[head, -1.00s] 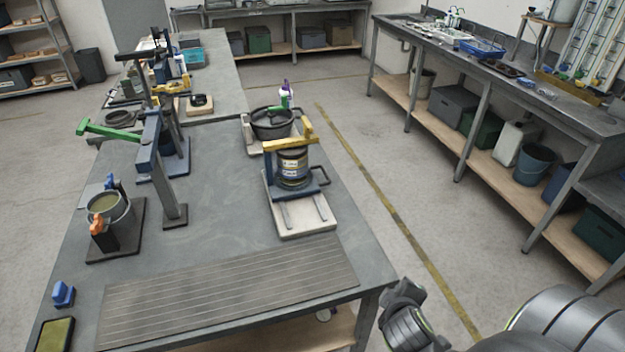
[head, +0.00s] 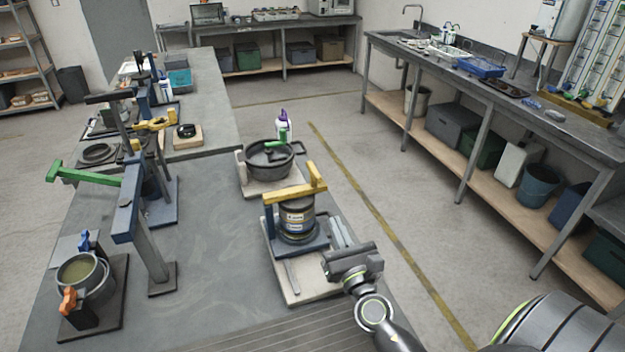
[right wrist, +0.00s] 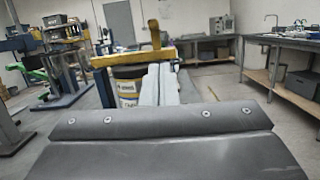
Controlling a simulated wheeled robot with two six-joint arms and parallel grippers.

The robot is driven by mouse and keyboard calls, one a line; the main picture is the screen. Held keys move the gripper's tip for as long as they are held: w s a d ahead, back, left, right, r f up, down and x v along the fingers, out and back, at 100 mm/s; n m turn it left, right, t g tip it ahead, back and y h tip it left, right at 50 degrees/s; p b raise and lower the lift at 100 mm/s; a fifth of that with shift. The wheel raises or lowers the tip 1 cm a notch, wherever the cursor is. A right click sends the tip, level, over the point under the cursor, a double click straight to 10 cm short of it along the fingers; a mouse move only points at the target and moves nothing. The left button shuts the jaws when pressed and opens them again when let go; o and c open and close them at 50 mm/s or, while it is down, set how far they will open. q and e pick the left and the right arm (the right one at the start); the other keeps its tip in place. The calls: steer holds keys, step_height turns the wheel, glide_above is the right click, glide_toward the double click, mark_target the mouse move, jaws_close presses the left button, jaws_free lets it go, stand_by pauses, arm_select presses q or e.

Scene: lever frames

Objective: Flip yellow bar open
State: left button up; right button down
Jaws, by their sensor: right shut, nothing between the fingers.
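The yellow bar (head: 290,196) lies across the top of a blue lever frame, above a dark can with a yellow label (head: 297,220). It has an upright yellow end piece at its right end. The frame stands on a pale base board (head: 310,290) on the table. My right gripper (head: 340,228) is shut and empty, just right of the can and lower than the bar, apart from the bar. In the right wrist view the bar (right wrist: 130,59) crosses ahead, beyond and left of the shut fingers (right wrist: 160,80). My left gripper is not in view.
A green-levered frame (head: 88,177) and a pot with an orange clamp (head: 82,272) stand at the left. A dark pan (head: 268,160) stands behind the yellow bar's frame. Another yellow lever (head: 156,122) is farther back. Open floor lies to the right.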

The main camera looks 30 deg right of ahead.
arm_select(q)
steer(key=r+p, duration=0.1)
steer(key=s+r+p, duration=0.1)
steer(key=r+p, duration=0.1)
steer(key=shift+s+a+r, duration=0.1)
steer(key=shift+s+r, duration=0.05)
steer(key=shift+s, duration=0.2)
arm_select(e)
steer(key=x, duration=0.9)
steer(key=shift+w+r, duration=0.3)
steer(key=shift+a, duration=0.1)
steer(key=shift+w+n, duration=0.1)
steer(key=shift+n, duration=0.2)
